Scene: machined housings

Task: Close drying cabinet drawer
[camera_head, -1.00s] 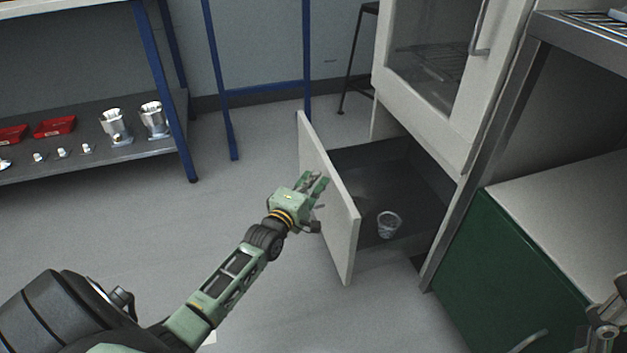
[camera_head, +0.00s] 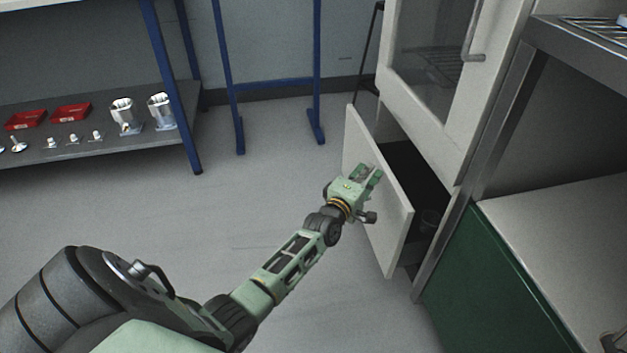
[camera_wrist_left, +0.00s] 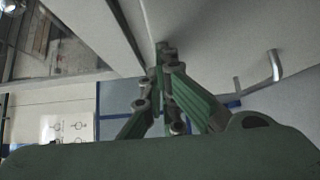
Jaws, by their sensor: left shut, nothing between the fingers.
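The drying cabinet (camera_head: 428,125) is off-white with a glass door, at the upper right of the head view. My left gripper (camera_head: 370,172) is shut and empty, at the outer face of the drawer front. In the left wrist view its fingers (camera_wrist_left: 165,60) come together close to a pale panel; I cannot tell whether they touch it. My right gripper does not show clearly.
A steel-framed bench with a green cabinet (camera_head: 500,285) stands close on the right. A shelf (camera_head: 60,155) with red trays (camera_head: 72,112) and metal housings (camera_head: 161,110) is at the left. The floor (camera_head: 200,225) between is clear.

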